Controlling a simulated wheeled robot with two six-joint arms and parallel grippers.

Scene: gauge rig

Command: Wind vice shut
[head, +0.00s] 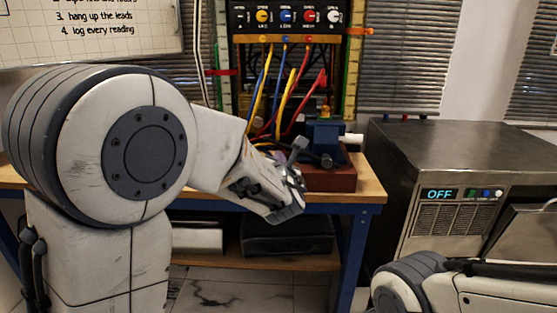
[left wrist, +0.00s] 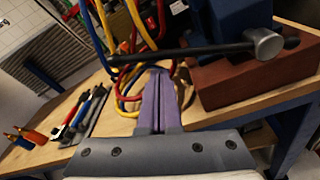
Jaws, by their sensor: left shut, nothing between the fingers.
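The vice (head: 324,133) has a blue body and stands on a red-brown block (head: 328,180) at the bench's right end. Its dark handle bar shows in the left wrist view (left wrist: 195,52), with a silver knob (left wrist: 268,44) near its right end. My left gripper (head: 291,192) is in front of the vice, at the block's left. Its purple fingers (left wrist: 158,98) are shut together and empty. Their tips lie just under the bar's left part in the wrist view; I cannot tell whether they touch. The vice jaws are not clearly visible. My right gripper is out of view.
The wooden bench (head: 371,191) carries a panel (head: 298,18) with coloured knobs and hanging leads that loop down beside the vice. Several hand tools (left wrist: 75,115) lie on the bench. A metal cabinet (head: 440,150) with an OFF display stands at the right.

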